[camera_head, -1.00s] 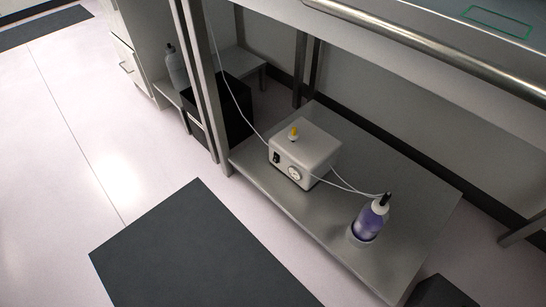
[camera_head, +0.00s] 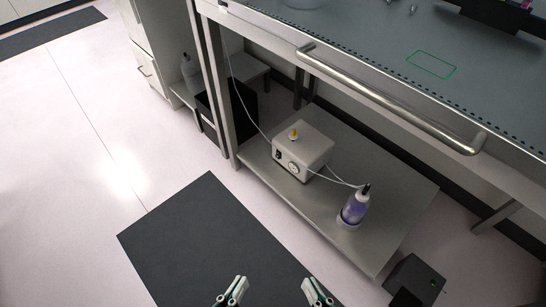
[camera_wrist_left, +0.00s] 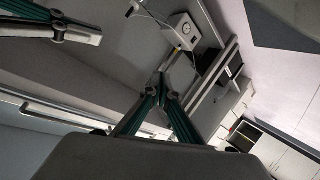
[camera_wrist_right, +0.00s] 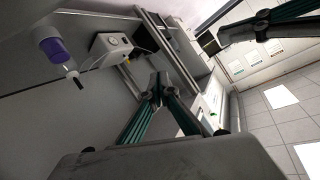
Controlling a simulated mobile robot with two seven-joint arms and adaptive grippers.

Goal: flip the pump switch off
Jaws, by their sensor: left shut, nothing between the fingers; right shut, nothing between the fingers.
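The pump (camera_head: 312,150) is a light grey box on the low shelf, with a yellow-topped knob (camera_head: 293,134) on its top. Its front face has a small dark switch (camera_head: 278,155) and a round dial (camera_head: 293,168); I cannot tell the switch's position. The pump also shows in the left wrist view (camera_wrist_left: 179,33) and the right wrist view (camera_wrist_right: 110,47). My left gripper (camera_head: 240,281) and right gripper (camera_head: 308,283) are at the bottom of the head view, over the dark mat. Both are shut, empty and well apart from the pump.
A bottle of purple liquid (camera_head: 354,209) stands on the shelf (camera_head: 380,240), joined to the pump by thin tubing. A bench with a metal rail (camera_head: 390,97) overhangs the shelf. A black box (camera_head: 415,282) sits at lower right. The floor mat (camera_head: 190,245) is clear.

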